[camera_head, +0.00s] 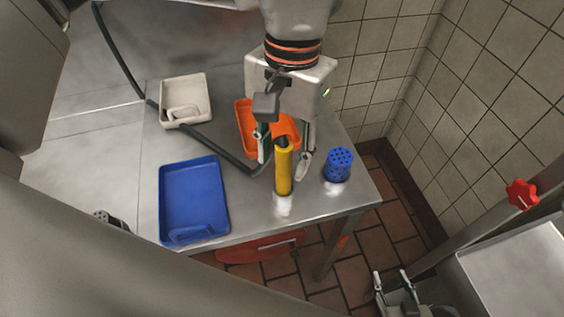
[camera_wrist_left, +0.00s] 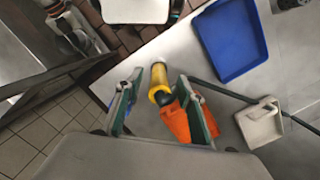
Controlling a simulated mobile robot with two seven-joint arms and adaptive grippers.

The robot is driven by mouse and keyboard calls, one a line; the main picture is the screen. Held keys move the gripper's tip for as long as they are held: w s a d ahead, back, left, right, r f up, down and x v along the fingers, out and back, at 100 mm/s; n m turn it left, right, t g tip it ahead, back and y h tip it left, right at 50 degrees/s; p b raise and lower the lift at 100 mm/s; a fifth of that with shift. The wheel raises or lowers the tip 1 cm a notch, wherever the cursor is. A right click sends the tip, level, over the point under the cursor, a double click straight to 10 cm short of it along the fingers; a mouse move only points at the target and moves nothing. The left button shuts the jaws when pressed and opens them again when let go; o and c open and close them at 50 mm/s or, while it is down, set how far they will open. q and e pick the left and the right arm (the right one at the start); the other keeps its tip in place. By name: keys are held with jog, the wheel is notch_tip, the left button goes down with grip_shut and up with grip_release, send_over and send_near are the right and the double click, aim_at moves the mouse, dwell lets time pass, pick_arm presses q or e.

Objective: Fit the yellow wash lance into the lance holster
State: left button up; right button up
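The yellow wash lance (camera_head: 284,172) is near the right front part of the steel table, with a dark end towards my left gripper. In the left wrist view the lance (camera_wrist_left: 158,76) shows beyond the fingers. My left gripper (camera_head: 284,157) is open, its green-padded fingers (camera_wrist_left: 158,112) on either side of the lance's dark end, with gaps showing. A blue perforated cup (camera_head: 338,166), which looks like the lance holster, stands right of the lance. My right gripper (camera_head: 393,284) is open and empty, low at the right, off the table.
An orange tray (camera_head: 243,118) lies behind the lance, partly hidden by my left gripper. A blue tray (camera_head: 194,195) and a white tray (camera_head: 199,92) lie to the left. A black hose (camera_head: 215,142) crosses the table towards the lance. A red knob (camera_head: 521,194) is at far right.

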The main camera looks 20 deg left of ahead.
pick_arm(q)
jog(key=r, duration=0.6)
jog(key=w+r, duration=0.1)
jog(key=r, duration=0.2)
jog(key=shift+d, duration=0.1)
